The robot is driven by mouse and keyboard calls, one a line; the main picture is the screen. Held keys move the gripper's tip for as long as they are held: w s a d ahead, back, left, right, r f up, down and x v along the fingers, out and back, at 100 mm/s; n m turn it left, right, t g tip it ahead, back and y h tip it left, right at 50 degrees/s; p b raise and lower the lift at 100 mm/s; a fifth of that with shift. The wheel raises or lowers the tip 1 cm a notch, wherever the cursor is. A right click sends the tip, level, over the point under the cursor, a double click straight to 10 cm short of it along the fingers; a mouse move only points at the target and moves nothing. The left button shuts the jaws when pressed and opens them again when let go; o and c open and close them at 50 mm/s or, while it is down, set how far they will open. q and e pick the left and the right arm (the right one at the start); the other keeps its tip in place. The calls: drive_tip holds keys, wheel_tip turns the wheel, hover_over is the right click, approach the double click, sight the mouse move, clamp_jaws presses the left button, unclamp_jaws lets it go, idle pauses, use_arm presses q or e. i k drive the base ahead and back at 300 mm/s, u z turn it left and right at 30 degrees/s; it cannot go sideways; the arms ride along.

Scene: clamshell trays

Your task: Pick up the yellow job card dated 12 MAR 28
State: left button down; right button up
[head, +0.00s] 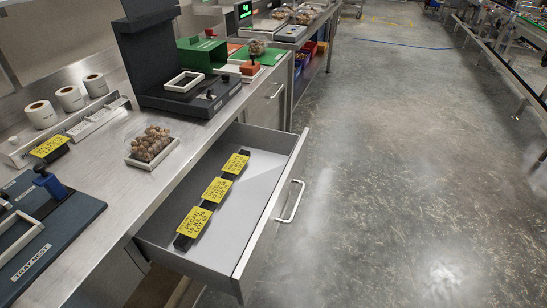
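Three yellow job cards stand in a row on a dark holder strip (179,243) in the open drawer. The nearest card (194,222) seems to read PECAN with a date that looks like JUL 28. The middle card (217,189) and the farthest card (236,163) carry print too small to read surely. Another yellow card (49,146) rests on a dark holder on the bench at the left, its print also unreadable. I cannot tell which card bears 12 MAR 28. Neither of my grippers shows in the head view.
The drawer (262,230) is pulled out over the floor; its floor is bare around the holder. A clamshell tray of nuts (151,146) sits on the bench beside it. A black machine (180,80), white rolls (70,98) and a tray nest (50,240) stand on the bench.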

sight(49, 146)
drive_tip(key=u, duration=1.35)
